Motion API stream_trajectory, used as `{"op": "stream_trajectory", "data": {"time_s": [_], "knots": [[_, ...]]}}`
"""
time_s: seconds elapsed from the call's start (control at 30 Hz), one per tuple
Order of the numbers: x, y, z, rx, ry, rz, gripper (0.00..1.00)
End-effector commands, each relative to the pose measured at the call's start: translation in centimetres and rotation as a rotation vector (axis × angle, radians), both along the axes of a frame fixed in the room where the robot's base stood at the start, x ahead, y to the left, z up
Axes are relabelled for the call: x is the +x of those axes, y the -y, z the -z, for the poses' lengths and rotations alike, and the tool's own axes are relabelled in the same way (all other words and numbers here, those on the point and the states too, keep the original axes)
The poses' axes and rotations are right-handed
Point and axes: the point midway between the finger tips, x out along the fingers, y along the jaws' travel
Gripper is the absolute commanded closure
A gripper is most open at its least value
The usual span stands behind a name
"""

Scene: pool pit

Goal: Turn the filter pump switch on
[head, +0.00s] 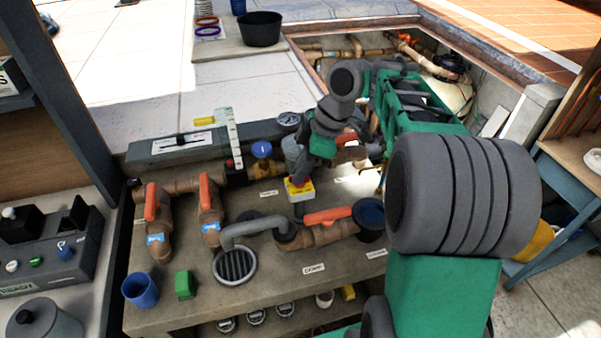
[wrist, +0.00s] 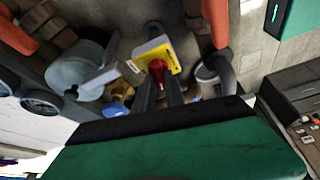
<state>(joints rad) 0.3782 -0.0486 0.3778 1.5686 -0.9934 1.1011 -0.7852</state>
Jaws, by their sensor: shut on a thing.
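The filter pump switch is a small yellow box (head: 306,193) with a red knob (head: 299,182), standing on a grey post on the bench. It also shows in the wrist view as a yellow plate (wrist: 147,53) with the red knob (wrist: 156,71) in front. My gripper (head: 301,173) reaches down from above onto the knob. In the wrist view its two dark fingers (wrist: 163,90) are shut on the red knob, which is partly hidden between them. The knob's pointer and markings are too small to read.
Brown pipes with orange-handled valves (head: 209,192) stand left of the switch, and another orange handle (head: 328,215) lies close below it. A blue-topped valve (head: 262,150) and a gauge (head: 288,120) are behind. A blue cup (head: 140,290) and green block (head: 184,285) sit at front left.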

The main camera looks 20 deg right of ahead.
Motion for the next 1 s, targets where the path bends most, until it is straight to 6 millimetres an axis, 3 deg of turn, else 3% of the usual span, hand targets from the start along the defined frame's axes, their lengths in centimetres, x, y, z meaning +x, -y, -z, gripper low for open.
{"op": "stream_trajectory", "data": {"time_s": [1.0], "knots": [[-0.37,-0.32,1.0,-0.001,-0.01,0.955,1.0]]}}
